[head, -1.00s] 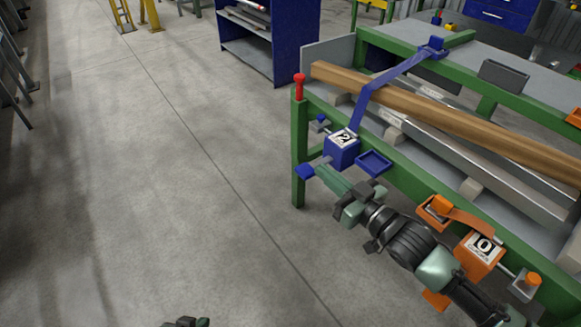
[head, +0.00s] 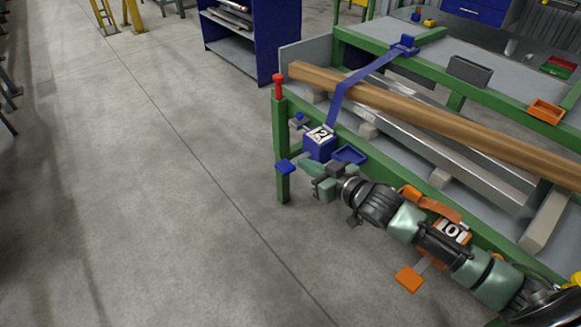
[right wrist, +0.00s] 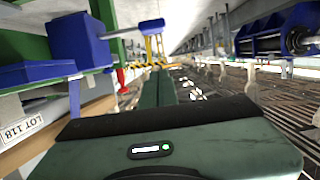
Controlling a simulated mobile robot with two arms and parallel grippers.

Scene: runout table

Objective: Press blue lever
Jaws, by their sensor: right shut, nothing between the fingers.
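The blue lever (head: 285,166) is a small blue paddle on a rod from the blue box marked 2 (head: 318,148), at the near left corner of the green-framed table. In the right wrist view the lever (right wrist: 152,27) shows on its pale rod above the fingertips, right of the blue box (right wrist: 78,40). My right gripper (head: 302,168) is shut and empty, below the box, with its fingertips just right of the lever in the head view. Its fingers also show in the right wrist view (right wrist: 158,77). No contact with the lever is clear. My left gripper is out of view.
A blue strap (head: 365,73) crosses the wooden beam (head: 420,110). A blue tray (head: 349,154) sits right of the box. A red knob (head: 278,84) tops the corner post. An orange lever (head: 409,279) is below my right arm. Open floor lies left.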

